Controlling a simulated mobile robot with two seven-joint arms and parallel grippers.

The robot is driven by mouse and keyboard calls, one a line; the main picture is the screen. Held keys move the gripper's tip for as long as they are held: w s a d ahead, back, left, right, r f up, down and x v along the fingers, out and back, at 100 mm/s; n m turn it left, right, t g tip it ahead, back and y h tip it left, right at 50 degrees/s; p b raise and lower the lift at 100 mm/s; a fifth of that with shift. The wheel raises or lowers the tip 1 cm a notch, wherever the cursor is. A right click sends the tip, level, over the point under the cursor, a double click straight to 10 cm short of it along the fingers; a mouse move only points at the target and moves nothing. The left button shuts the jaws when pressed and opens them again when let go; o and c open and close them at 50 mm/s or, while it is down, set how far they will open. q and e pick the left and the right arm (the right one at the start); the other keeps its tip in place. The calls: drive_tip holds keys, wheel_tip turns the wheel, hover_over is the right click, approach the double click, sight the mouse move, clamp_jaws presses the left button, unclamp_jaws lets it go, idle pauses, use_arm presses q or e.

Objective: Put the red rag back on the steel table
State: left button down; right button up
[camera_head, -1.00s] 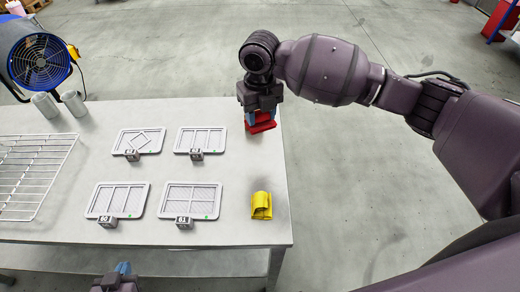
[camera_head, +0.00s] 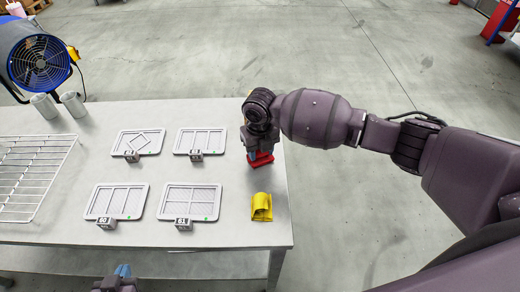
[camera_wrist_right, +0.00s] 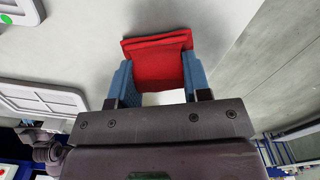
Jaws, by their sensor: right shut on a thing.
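The red rag (camera_head: 261,159) is over the right part of the steel table (camera_head: 235,232), near the right edge. My right gripper (camera_head: 259,150) points down and is shut on the rag. In the right wrist view the folded rag (camera_wrist_right: 158,62) sits between the two blue fingers, with the pale table top behind it. I cannot tell whether the rag touches the table. My left gripper (camera_head: 122,272) is at the bottom edge of the head view, in front of the table. Only part of it shows, and its opening is hidden.
A yellow rag (camera_head: 262,207) lies on the table in front of the red one. Several framed panels with numbered blocks (camera_head: 184,223) lie to the left. A wire rack (camera_head: 30,180), two grey cups (camera_head: 74,104) and a blue fan (camera_head: 40,62) are farther left.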

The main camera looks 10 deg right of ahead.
drive_tip(key=shift+f, duration=0.15)
drive_tip(key=o, duration=0.9)
wheel_tip(320, 180, up, 12)
idle(0.3)
idle(0.5)
